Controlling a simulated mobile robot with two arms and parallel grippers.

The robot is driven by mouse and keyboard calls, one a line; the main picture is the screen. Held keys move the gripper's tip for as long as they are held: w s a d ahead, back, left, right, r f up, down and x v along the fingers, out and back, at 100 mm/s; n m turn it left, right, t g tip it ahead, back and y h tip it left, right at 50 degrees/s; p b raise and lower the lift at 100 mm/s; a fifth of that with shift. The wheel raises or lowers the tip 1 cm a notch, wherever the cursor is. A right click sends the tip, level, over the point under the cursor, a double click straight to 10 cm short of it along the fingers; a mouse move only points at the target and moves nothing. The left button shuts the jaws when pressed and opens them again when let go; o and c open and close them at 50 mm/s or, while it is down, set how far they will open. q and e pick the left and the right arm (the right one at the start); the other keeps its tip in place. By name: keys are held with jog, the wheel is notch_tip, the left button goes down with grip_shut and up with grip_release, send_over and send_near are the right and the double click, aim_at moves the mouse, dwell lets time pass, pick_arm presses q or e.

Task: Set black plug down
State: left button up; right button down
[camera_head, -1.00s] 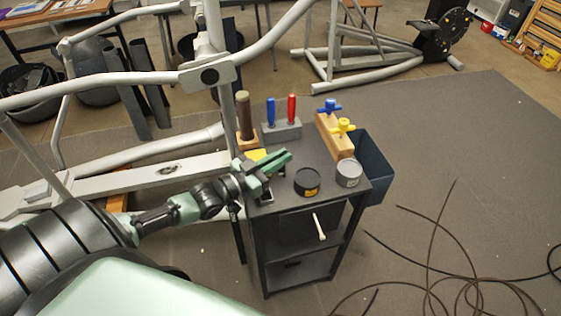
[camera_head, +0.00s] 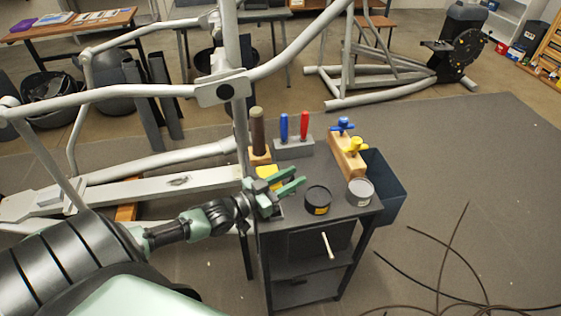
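My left gripper (camera_head: 299,176) is over the left part of the black cart's top (camera_head: 337,209). Its two green fingers point right and stand apart with a gap between them, and I see nothing held there. I cannot clearly make out the black plug. A small dark and pale patch shows just below the gripper at the cart's left edge, but it is too small and covered to name. A yellow item (camera_head: 266,172) sits behind the gripper, partly hidden by it. My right gripper is not in view.
A black tin (camera_head: 318,200) and a grey tin (camera_head: 360,191) stand right of the gripper. Behind are a grey block with blue and red tools (camera_head: 294,148), a wooden block with blue and yellow knobs (camera_head: 349,160) and an upright dark cylinder (camera_head: 258,132). Elliptical frame bars (camera_head: 224,92) rise at left.

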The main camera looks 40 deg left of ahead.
pick_arm(q)
jog(key=v, duration=1.2)
jog(key=shift+r, duration=0.1)
